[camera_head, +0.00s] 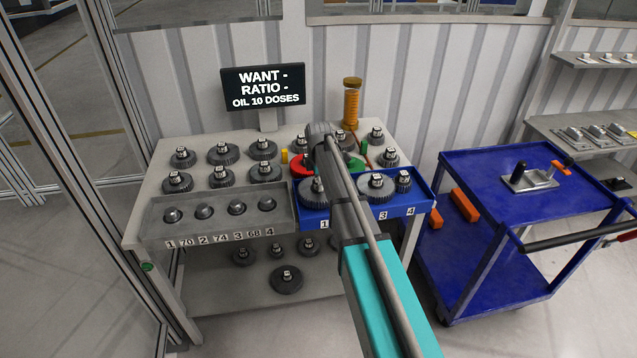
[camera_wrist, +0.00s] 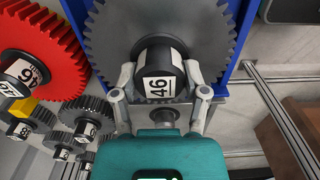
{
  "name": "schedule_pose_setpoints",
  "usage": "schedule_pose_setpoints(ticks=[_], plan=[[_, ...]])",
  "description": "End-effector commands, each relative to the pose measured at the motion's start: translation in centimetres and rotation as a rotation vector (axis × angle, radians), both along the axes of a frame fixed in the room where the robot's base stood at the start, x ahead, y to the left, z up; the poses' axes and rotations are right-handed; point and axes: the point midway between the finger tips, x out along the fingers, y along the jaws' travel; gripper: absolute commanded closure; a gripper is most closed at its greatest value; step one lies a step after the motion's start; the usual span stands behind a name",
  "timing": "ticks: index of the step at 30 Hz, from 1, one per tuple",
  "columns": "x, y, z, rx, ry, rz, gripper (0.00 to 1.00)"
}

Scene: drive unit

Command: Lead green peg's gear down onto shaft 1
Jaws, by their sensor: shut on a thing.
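My gripper (camera_wrist: 162,84) is shut on the dark hub of a large grey gear (camera_wrist: 108,42) in the wrist view, one finger on each side. The hub's white label reads 46, turned sideways. In the head view my arm hides the gripper. A grey gear (camera_head: 312,190) shows beside the arm at the front left of the blue tray (camera_head: 345,216), above label 1; it seems to be the held one. Shaft 1 is not visible, and I cannot tell whether the gear touches it. A green piece (camera_head: 357,164), perhaps the green peg, shows just right of my arm.
A red gear (camera_head: 300,164) stands close left of my arm, also in the wrist view (camera_wrist: 38,48). Grey gears (camera_head: 376,185) stand at the tray's right. Several gears fill the grey table (camera_head: 150,205). An orange dispenser (camera_head: 351,105) is behind; a blue cart (camera_head: 480,165) stands right.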

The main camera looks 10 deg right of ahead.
Motion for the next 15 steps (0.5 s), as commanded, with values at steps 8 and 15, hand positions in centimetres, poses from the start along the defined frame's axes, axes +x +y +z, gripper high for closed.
schedule_pose_setpoints(ticks=[8,15], plan=[[0.01,0.0,-0.64,0.0,0.0,0.0,1.0],[0.02,0.0,-1.07,0.0,0.0,0.0,1.0]])
